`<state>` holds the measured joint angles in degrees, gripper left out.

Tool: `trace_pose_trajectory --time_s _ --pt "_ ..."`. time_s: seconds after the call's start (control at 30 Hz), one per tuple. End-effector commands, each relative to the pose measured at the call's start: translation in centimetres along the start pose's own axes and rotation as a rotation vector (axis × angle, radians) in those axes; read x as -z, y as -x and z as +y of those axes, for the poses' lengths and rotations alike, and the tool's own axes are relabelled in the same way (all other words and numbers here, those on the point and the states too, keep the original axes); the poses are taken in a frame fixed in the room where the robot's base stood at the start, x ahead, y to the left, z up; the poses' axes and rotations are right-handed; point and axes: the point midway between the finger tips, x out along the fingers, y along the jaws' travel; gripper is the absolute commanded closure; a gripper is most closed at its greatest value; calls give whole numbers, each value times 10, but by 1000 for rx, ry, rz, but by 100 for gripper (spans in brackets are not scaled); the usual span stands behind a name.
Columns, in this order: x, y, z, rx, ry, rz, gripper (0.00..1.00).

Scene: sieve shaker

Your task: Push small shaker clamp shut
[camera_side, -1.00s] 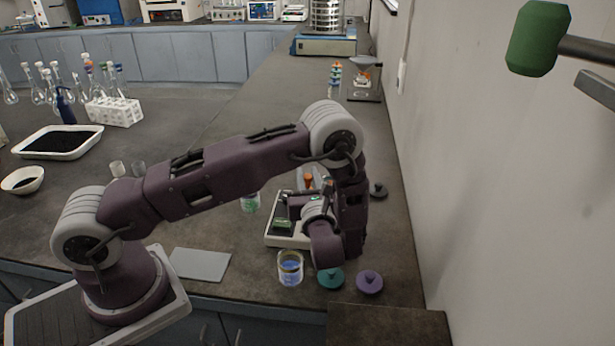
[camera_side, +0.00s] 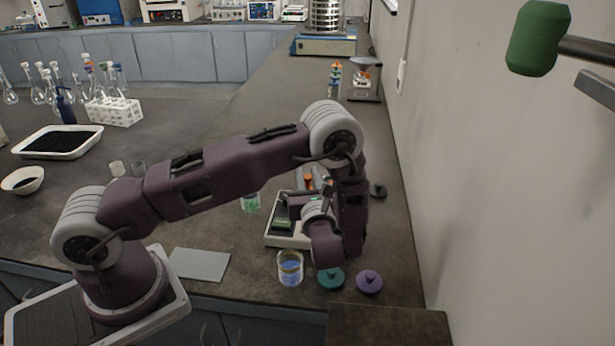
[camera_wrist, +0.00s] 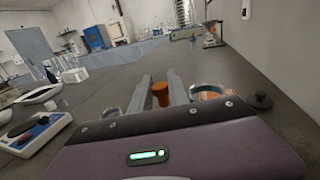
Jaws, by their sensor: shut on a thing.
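The small shaker (camera_side: 285,240) has a pale base and a green patch and sits on the bench in the side view, partly hidden behind my wrist. The clamp's orange handle (camera_side: 308,181) shows just beyond my arm. In the wrist view the orange handle (camera_wrist: 160,92) stands between the two grey fingers of my gripper (camera_wrist: 158,85), which is shut on it. My fingertips are hidden in the side view. How far the clamp is closed cannot be told.
A glass beaker with blue contents (camera_side: 290,268), a teal lid (camera_side: 331,277) and a purple lid (camera_side: 369,282) lie near the front edge. A dark lid (camera_side: 378,189) lies near the right wall. A grey flat plate (camera_side: 200,264) lies left of the beaker.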

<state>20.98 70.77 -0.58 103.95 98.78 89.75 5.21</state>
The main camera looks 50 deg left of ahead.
Motion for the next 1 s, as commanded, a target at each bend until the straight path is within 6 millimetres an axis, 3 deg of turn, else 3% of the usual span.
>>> trace_pose_trajectory --time_s 0.4,0.63,0.93,0.97,1.0 --pt "0 0 0 0 0 0 100" --pt "0 7 -25 3 2 -2 100" --pt "0 8 -28 3 -1 0 100" --pt "0 8 -28 3 -1 1 73" --pt "0 8 -28 4 -1 1 65"
